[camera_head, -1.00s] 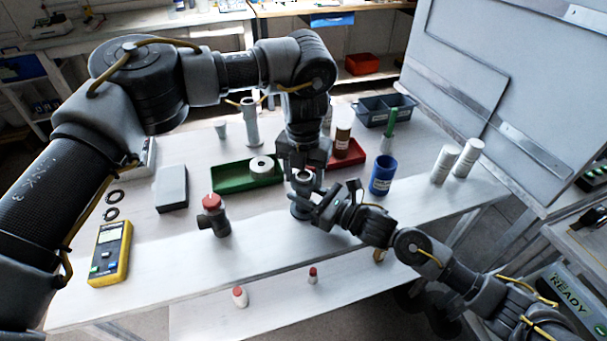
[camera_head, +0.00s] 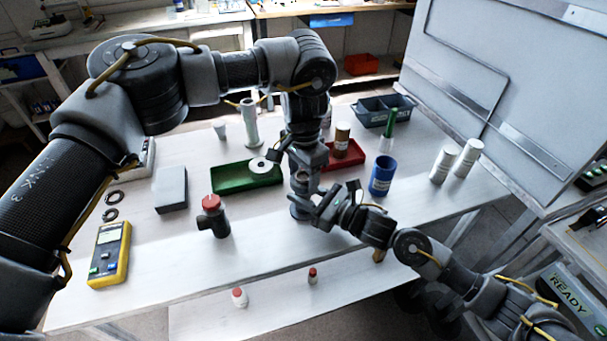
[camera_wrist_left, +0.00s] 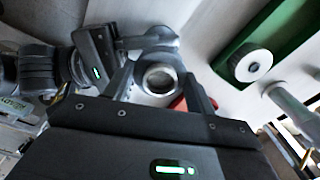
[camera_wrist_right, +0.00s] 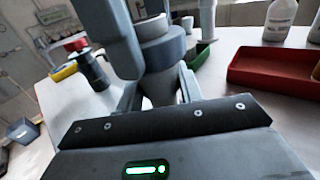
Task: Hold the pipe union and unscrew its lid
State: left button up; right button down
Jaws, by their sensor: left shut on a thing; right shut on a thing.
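The pipe union (camera_head: 301,211) stands upright near the front middle of the table, a grey round body with a collar. It also shows in the right wrist view (camera_wrist_right: 166,52), between my grippers. My left gripper (camera_head: 303,178) reaches down from above and is shut on the union's lid (camera_wrist_left: 160,76), whose round top shows between its fingers. My right gripper (camera_head: 322,207) comes in from the right, low, and is shut on the union's body. In the head view the grippers hide much of the union.
A red-capped dark fitting (camera_head: 213,218) stands to the left, near a yellow meter (camera_head: 110,255). The table's front edge is close.

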pick_arm(q)
jog(key=n, duration=1)
jog(key=o, duration=1.1)
